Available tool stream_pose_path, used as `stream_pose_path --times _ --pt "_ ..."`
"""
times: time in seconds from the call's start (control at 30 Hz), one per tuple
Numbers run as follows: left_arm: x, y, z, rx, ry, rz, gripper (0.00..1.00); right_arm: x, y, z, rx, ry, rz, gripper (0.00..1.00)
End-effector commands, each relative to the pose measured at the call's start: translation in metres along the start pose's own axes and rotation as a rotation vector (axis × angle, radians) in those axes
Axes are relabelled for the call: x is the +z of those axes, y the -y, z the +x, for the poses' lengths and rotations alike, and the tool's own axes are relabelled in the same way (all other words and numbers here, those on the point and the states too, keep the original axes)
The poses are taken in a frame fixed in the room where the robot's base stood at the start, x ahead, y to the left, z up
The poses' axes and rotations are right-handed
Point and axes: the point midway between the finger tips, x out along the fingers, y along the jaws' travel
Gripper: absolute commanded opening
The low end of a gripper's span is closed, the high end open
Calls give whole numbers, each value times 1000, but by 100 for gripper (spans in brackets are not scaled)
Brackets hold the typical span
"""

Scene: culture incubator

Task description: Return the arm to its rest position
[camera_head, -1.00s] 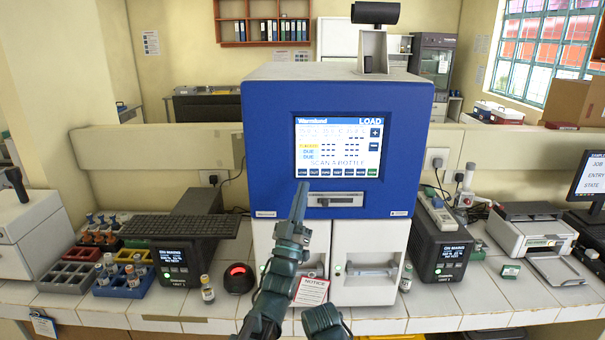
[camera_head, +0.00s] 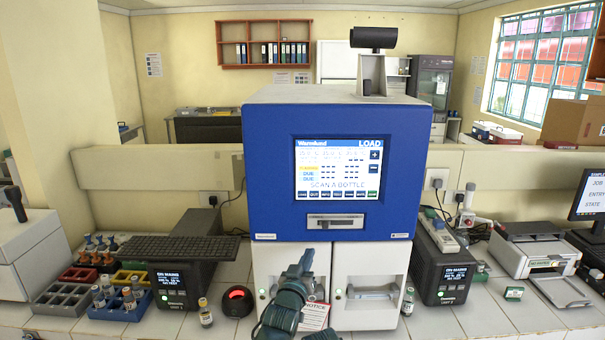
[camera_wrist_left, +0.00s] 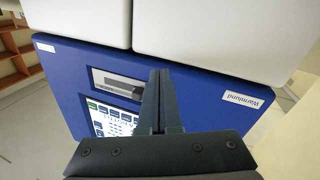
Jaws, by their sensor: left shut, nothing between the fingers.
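My left gripper (camera_head: 304,258) is in the lower middle of the head view, in front of the white lower doors of the incubator. Its fingers are closed together with nothing between them. In the left wrist view the shut fingers (camera_wrist_left: 161,95) stand before the incubator's blue front. The incubator (camera_head: 272,170) is a large blue box with a lit screen (camera_head: 338,169) reading LOAD and "SCAN A BOTTLE". A slot (camera_head: 335,222) lies below the screen. Another dark green arm part of mine shows at the bottom edge; my right gripper is not visible.
Left on the white tiled bench are a bottle (camera_head: 205,313), a round scanner with a red light (camera_head: 237,301), a black unit (camera_head: 180,286) and colored racks (camera_head: 121,309). Right are another black unit (camera_head: 440,277), a small bottle (camera_head: 408,300) and a printer (camera_head: 533,253).

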Motion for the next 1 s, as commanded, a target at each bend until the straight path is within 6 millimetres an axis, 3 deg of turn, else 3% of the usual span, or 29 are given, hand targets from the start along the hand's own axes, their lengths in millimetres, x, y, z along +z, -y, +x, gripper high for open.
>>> stream_pose_path --times 0.1,0.27,0.43,0.53,0.7,0.83,1.0 --pt "58 11 -20 -65 264 54 0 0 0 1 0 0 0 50" --pt "130 26 -69 -137 630 129 0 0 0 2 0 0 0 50" --pt "186 38 -146 -188 1022 204 0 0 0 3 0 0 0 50" --pt "205 43 -195 -205 1234 240 0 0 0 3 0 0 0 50" --pt "215 46 -262 -218 1506 278 0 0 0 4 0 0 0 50" --pt "215 46 -289 -221 1621 291 0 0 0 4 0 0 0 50" --pt "214 46 -300 -221 1667 296 0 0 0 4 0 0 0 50"
